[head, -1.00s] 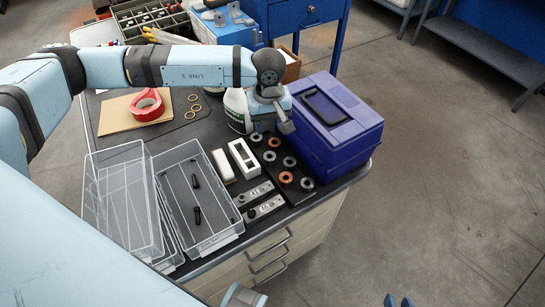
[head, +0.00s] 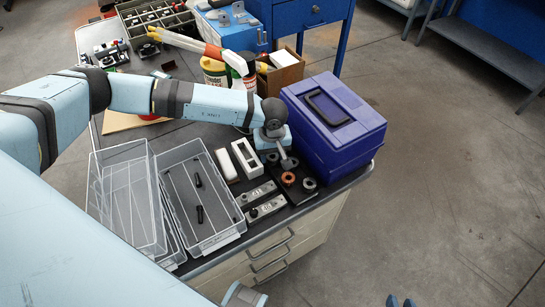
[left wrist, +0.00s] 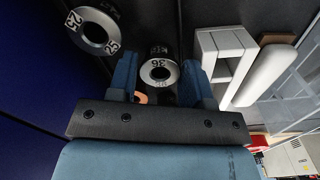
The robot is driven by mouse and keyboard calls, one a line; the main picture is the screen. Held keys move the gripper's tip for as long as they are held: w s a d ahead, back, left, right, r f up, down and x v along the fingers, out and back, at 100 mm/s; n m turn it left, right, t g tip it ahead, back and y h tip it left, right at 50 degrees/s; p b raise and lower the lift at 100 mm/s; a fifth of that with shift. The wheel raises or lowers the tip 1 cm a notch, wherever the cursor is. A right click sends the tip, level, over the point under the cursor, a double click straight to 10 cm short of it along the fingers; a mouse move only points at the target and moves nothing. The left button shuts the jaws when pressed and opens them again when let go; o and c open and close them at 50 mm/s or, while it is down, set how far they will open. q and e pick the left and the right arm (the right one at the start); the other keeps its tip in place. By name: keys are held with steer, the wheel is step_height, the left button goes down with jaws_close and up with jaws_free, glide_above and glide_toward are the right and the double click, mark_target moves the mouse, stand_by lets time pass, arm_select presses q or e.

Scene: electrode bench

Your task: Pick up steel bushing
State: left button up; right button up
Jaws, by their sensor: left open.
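In the left wrist view a steel bushing marked 36 (left wrist: 160,72) stands between the two blue fingers of my left gripper (left wrist: 160,82), which is open. I cannot tell whether the fingers touch it. A larger steel bushing marked 25 (left wrist: 92,32) lies beyond, to the left.
A blue-purple case (head: 335,125) stands close right of the board. A white slotted block (head: 245,158), a white bar (head: 226,165) and metal plates (head: 262,200) lie to the left, then clear bins (head: 215,240). Bottles (head: 214,72) stand behind my left arm.

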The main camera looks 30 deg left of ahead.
arm_select(q)
steer(key=shift+f, duration=0.2)
steer(key=c, duration=0.6)
steer(key=shift+r, duration=0.1)
step_height(320, 180, up, 20)
steer(key=shift+f, duration=0.1)
stand_by(0.3)
